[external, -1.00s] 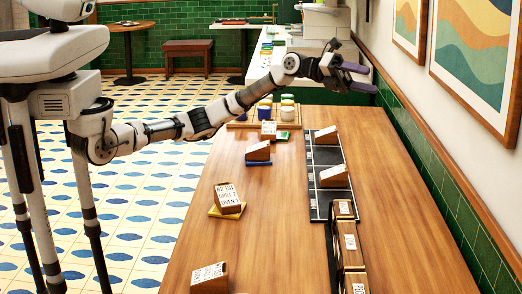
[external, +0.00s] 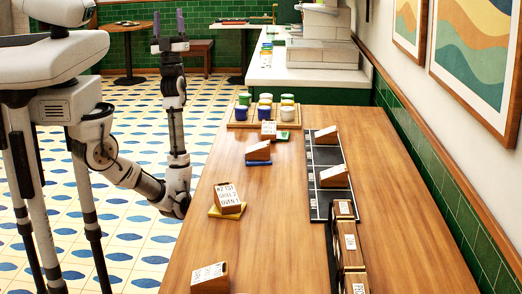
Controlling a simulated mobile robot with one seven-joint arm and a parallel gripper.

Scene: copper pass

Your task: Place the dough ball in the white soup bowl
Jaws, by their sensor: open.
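My gripper (external: 169,27) is raised above the tiled floor, left of the wooden table, with its fingers pointing up. It is open, with a gap between the two fingers and nothing between them. I cannot make out a dough ball or a white soup bowl in this view. Several small white, blue, green and yellow-topped cups stand on a wooden tray (external: 232,123) at the far end of the table, too small to identify further.
The wooden table (external: 285,225) carries several labelled wooden blocks (external: 228,196) and a black divided strip (external: 322,204). A white counter (external: 300,72) stands behind it. A brown stool (external: 199,48) and a round table (external: 124,26) stand at the back. The patterned floor is open.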

